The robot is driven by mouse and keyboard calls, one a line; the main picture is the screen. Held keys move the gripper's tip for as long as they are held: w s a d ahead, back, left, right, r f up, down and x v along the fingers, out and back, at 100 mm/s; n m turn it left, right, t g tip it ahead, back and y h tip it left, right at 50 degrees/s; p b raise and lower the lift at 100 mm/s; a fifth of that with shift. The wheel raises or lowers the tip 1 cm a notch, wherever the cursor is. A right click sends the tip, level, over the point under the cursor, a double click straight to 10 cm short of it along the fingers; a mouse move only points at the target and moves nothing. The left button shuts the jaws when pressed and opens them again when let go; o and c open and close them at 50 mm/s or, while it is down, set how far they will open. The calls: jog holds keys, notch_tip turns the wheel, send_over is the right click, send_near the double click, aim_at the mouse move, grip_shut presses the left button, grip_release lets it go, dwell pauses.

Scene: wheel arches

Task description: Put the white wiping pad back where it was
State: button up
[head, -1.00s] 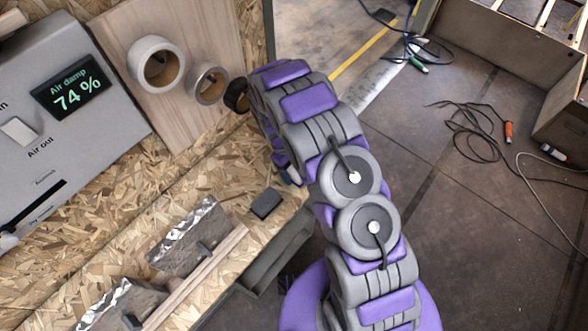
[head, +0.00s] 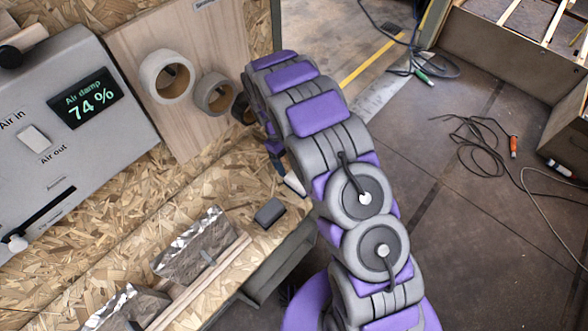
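A small white piece (head: 294,183), which may be the white wiping pad, shows at the left edge of my arm, just above the bench board. Most of it is hidden behind the arm. My gripper (head: 279,163) is mostly hidden behind the purple and grey arm links; only a dark blue bit shows beside the white piece. I cannot tell whether its fingers are open, or whether they hold the white piece. A dark grey block (head: 269,213) lies on the bench, below and left of the white piece.
The chipboard bench (head: 130,225) carries foil-edged grey pieces (head: 195,250) and a wooden strip (head: 205,285). Tape rolls (head: 166,77) hang on a wooden panel beside a grey control box (head: 40,185). Cables (head: 480,145) lie on the floor at right.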

jog(key=shift+v, duration=0.95)
jog(key=s+d+r+m, duration=0.2)
jog(key=s+d+r, duration=0.15)
jog(key=r, duration=0.25)
jog(key=s+d+r+m+y, duration=0.1)
jog(key=s+d+r, duration=0.25)
jog(key=r, duration=0.35)
jog(key=s+d+r+m, duration=0.2)
jog(key=s+d+r, duration=0.15)
jog(key=r, duration=0.25)
jog(key=s+d+r+m+y, duration=0.1)
jog(key=s+r+m, duration=0.1)
jog(key=s, duration=1)
jog(key=s+d+r+m+t+y, duration=0.1)
jog(key=s+r, duration=0.4)
jog(key=s, duration=0.7)
jog(key=shift+s+d+m, duration=0.25)
jog(key=shift+s+m, duration=0.15)
jog(key=shift+m, duration=0.1)
